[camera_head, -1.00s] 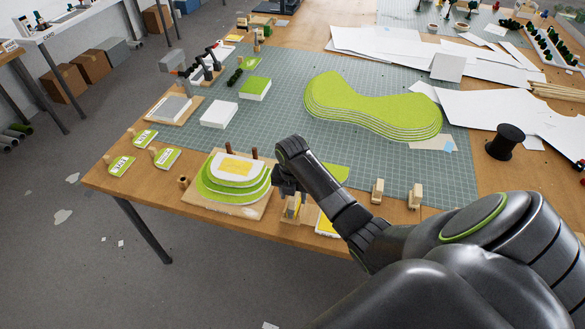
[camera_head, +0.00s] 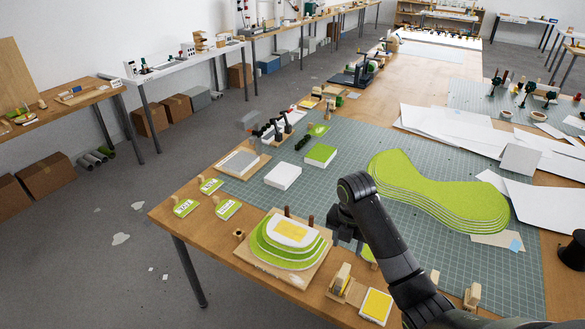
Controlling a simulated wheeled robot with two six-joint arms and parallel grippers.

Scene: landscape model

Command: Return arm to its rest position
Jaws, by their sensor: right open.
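My right arm comes in from the lower right, and its gripper (camera_head: 345,238) hangs over the front part of the table (camera_head: 215,170). The gripper is open, with its fingers partly hidden by the wrist. It is just right of a stacked green-and-white layered model (camera_head: 290,244) on a wooden board. I see nothing held in it. My left gripper is not in view.
A large green layered landform (camera_head: 435,190) lies on the cutting mat (camera_head: 345,140). Small wooden blocks and a yellow pad (camera_head: 376,306) sit near the front edge. White sheets (camera_head: 450,125) cover the right side. A black spool (camera_head: 573,250) stands far right.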

